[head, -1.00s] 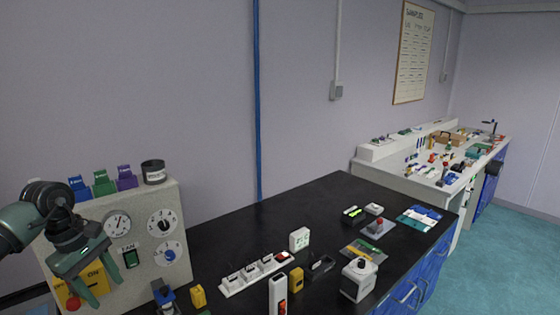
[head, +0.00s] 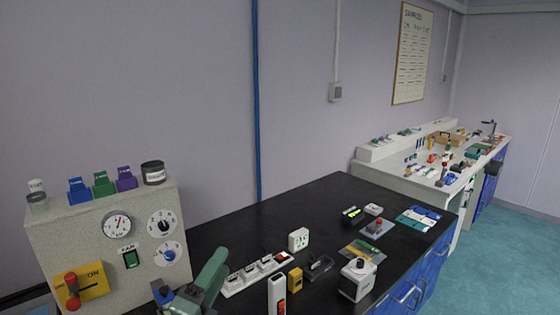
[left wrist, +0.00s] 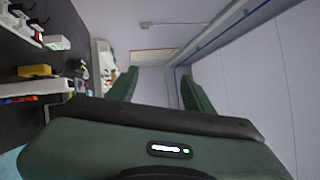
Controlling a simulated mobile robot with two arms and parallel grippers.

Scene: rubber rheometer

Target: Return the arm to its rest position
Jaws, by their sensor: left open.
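My left gripper (head: 211,272) is low in the head view, above the front of the black bench, to the right of the grey control box. It holds nothing. In the left wrist view my left gripper (left wrist: 158,86) shows its two green fingers wide apart with only the wall and room between them. Most of the arm behind it is out of the head view. My right gripper is not in view.
The grey control box (head: 88,233) has dials, a green switch and a yellow on/off plate (head: 82,286) with a red handle. A switch strip (head: 255,273) and several small devices lie on the black bench (head: 310,215). A white bench (head: 375,172) stands behind.

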